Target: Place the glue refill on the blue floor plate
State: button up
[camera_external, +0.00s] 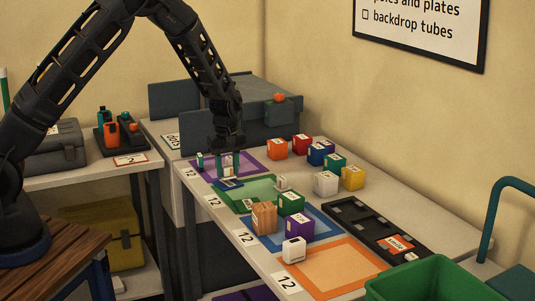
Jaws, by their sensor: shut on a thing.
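My gripper (228,158) points down low over the purple floor plate (257,167). It is shut on a small pale thing with teal parts, which may be the glue refill; the fingers partly hide it, and I cannot tell whether it touches the plate. The blue floor plate (328,224) is a blue-bordered area nearer the camera, between the green and orange plates. A wooden block (264,217) and a purple block (300,226) stand on or at it. A small teal-capped thing (200,161) stands left of my gripper.
The green plate (262,190) holds small items, with a green block (291,203) at its edge. A white block (293,250) stands by the orange plate (345,268). Several coloured blocks line the back. A black tray (365,222) and green bin (425,282) lie right.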

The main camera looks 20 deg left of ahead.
jog(key=shift+f, duration=0.85)
jog(key=shift+f, duration=0.15)
jog(key=o, duration=1)
jog(key=shift+c, duration=0.2)
